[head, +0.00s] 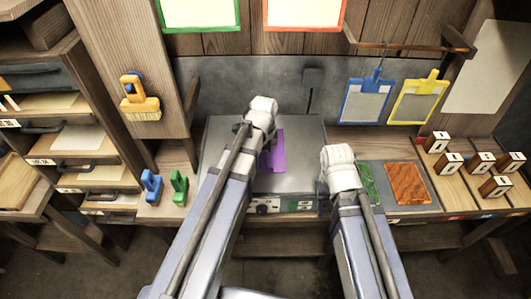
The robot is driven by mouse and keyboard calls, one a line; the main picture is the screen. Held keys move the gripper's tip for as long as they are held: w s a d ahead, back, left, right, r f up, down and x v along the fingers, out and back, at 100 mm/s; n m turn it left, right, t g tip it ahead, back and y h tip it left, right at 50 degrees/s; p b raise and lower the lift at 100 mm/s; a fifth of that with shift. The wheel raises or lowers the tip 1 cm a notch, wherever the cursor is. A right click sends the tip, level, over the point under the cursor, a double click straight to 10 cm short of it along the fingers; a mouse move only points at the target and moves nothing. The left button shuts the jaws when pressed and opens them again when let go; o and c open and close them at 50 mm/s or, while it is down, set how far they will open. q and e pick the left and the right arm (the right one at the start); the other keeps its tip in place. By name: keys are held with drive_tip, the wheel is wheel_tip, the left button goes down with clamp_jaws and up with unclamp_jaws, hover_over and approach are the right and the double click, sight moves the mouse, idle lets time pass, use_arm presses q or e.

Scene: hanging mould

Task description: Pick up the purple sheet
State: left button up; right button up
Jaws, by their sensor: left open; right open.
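The purple sheet (278,155) lies flat on the grey top of a box-like device (305,135) in the middle of the bench. My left gripper (264,128) is above the sheet's left part, and the wrist and arm hide some of it. The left gripper is open, and I see nothing held in it. I cannot tell whether it touches the sheet. My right gripper (339,172) is open at the right edge of the device, beside a green sheet (367,180). Its fingertips are mostly hidden by its own wrist.
An orange-brown sheet (408,183) lies on a grey plate at the right. Several wooden stamp-like blocks (480,163) stand farther right. Blue (365,100) and yellow (417,101) frames hang from a rail. Blue (151,186) and green (179,187) clamps stand left of the device.

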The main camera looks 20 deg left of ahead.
use_arm(q)
drive_tip(key=shift+f, duration=0.35)
drive_tip(key=f+b, duration=0.5)
drive_tip(key=shift+w+d+f, duration=0.1)
drive_tip(key=shift+d, duration=0.1)
clamp_jaws()
idle(1.2)
